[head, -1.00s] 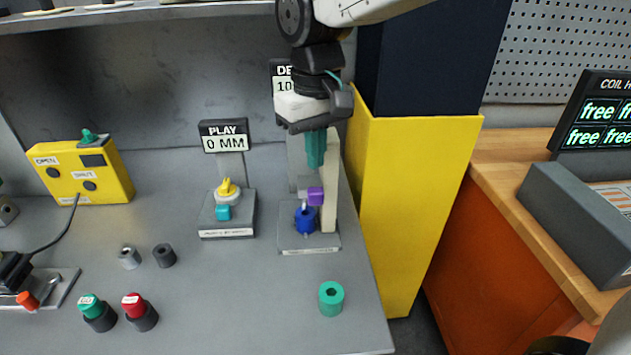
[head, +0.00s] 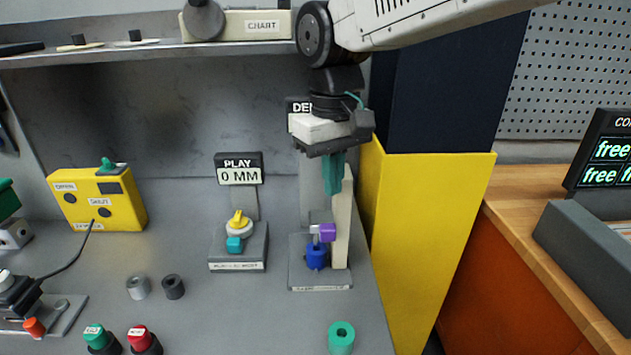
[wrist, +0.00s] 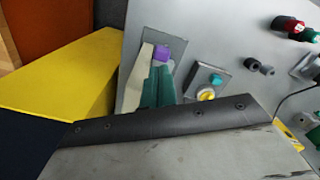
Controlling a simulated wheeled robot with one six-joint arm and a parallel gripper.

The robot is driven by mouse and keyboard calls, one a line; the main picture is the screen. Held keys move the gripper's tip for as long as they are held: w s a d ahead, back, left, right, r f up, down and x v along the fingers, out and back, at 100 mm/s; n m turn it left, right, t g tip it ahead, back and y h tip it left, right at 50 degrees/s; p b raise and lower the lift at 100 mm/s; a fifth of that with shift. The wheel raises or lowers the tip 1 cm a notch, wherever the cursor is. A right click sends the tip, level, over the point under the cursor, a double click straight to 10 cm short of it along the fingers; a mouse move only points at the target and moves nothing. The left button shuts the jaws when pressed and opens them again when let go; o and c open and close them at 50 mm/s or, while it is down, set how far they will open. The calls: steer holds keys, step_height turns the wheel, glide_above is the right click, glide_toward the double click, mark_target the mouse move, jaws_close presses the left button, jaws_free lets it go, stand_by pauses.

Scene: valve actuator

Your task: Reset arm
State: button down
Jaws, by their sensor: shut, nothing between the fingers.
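My gripper (head: 333,190) hangs pointing down over the right end of the grey bench, its teal fingers together with nothing between them. It stands above the small grey stand that carries a blue knob (head: 316,256), a purple block (head: 327,233) and an upright cream post (head: 342,218). The fingertips are apart from the purple block in the head view. In the wrist view the teal fingers (wrist: 158,86) show beside the cream post and the purple block (wrist: 163,53). My gripper partly hides a sign behind the stand.
A tall yellow bin (head: 425,240) stands close right of my gripper. The PLAY stand (head: 237,262), reading 0 MM, is to the left. A yellow control box (head: 98,200) stands far left. The shelf (head: 150,56) runs above.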

steer(key=s+d+f+m+t, duration=0.1)
steer(key=s+d+f+m, duration=0.1)
steer(key=s+d, duration=0.7)
steer(key=s+d+f+m, duration=0.2)
steer(key=s+d+m, duration=0.1)
steer(key=s+d, duration=0.6)
steer(key=shift+s+d+f+m+t, duration=0.3)
steer(key=shift+d+t, duration=0.1)
steer(key=shift+d, duration=0.7)
